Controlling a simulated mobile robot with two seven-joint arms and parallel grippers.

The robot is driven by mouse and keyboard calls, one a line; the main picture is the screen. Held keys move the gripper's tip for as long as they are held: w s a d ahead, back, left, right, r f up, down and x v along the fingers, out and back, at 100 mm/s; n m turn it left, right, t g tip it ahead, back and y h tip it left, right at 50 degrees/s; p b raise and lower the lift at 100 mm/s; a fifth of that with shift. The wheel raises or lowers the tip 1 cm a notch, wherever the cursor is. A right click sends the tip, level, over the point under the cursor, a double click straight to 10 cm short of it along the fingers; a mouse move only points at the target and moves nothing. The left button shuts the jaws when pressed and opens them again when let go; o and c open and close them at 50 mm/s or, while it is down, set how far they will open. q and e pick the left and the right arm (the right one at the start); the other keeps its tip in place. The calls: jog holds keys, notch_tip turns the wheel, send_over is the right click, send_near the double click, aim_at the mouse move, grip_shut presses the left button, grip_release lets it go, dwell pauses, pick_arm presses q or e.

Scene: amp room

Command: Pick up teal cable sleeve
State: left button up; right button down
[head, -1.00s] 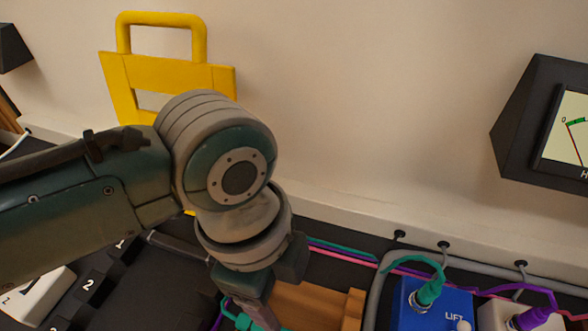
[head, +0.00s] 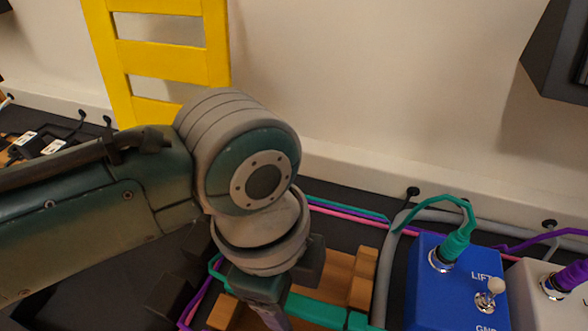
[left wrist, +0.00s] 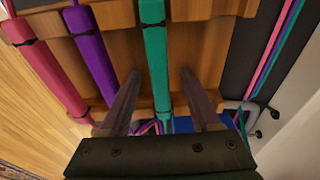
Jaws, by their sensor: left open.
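The teal cable sleeve (left wrist: 156,55) lies across a wooden rack (left wrist: 207,45) in the left wrist view, with a black tie around it. A purple sleeve (left wrist: 92,62) and a pink sleeve (left wrist: 47,72) lie beside it. My left gripper (left wrist: 160,78) is open, with one finger on each side of the teal sleeve; I cannot tell whether they touch it. In the head view, the teal sleeve (head: 318,311) shows just right of my left gripper (head: 272,312), whose fingers are partly hidden. My right gripper is not in view.
A blue box (head: 455,283) with a teal plug (head: 457,243) stands right of the rack, beside a pale box (head: 540,290) with a purple plug. A grey conduit (head: 388,265) curves past the rack. A yellow frame (head: 160,60) stands against the wall behind my arm.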

pick_arm(q)
grip_shut()
dwell(0.3)
dwell(0.4)
